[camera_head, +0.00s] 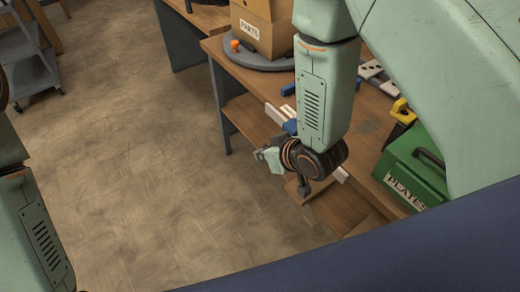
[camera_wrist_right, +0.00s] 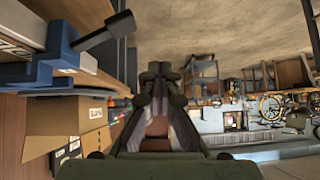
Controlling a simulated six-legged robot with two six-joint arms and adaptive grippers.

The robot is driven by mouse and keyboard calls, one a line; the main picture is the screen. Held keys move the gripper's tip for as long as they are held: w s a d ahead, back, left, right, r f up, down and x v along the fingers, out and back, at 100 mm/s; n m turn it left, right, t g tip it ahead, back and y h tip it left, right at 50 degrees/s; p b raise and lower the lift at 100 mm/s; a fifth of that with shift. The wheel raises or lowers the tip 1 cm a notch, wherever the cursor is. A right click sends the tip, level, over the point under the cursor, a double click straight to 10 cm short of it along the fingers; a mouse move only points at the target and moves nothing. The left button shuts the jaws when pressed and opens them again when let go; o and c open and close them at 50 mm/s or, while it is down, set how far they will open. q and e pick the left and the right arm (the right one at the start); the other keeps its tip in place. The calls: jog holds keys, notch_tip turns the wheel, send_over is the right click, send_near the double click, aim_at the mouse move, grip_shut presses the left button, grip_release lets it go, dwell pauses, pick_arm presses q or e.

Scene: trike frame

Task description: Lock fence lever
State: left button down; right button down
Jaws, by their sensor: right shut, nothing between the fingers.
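My right gripper (camera_head: 268,158) is past the front edge of the workbench, above the floor, and its fingers look shut and empty. In the right wrist view its fingers (camera_wrist_right: 156,72) come together in the middle. In the head view a blue fence part (camera_head: 290,127) shows at the bench edge, mostly hidden behind my right arm. My left gripper is out of view.
The workbench (camera_head: 238,88) carries a cardboard parts box (camera_head: 262,27) on a round grey stand, a green plates box (camera_head: 412,165) and a yellow-handled tool (camera_head: 402,110). A grey cart (camera_head: 30,62) stands far left. Open floor lies left of the bench.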

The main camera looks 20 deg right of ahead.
jog(key=s+r, duration=0.2)
jog(key=shift+s+r, duration=0.15)
jog(key=shift+s, duration=0.2)
jog(key=shift+w, duration=0.15)
jog(key=s+d+f+m+g+h+b, duration=0.1)
jog(key=s+d+f+m+g+b, duration=0.1)
jog(key=s+f, duration=0.7)
jog(key=s+d+f+m+g+h+b, duration=0.2)
jog(key=s+d+f+g+b, duration=0.3)
jog(key=s+f, duration=0.5)
jog(key=s+d+g, duration=0.1)
jog(key=s+d, duration=0.1)
jog(key=s, duration=0.5)
jog(key=shift+s+h, duration=0.25)
jog(key=shift+h, duration=0.05)
jog(key=shift+w+d+f, duration=0.1)
jog(key=shift+d, duration=0.05)
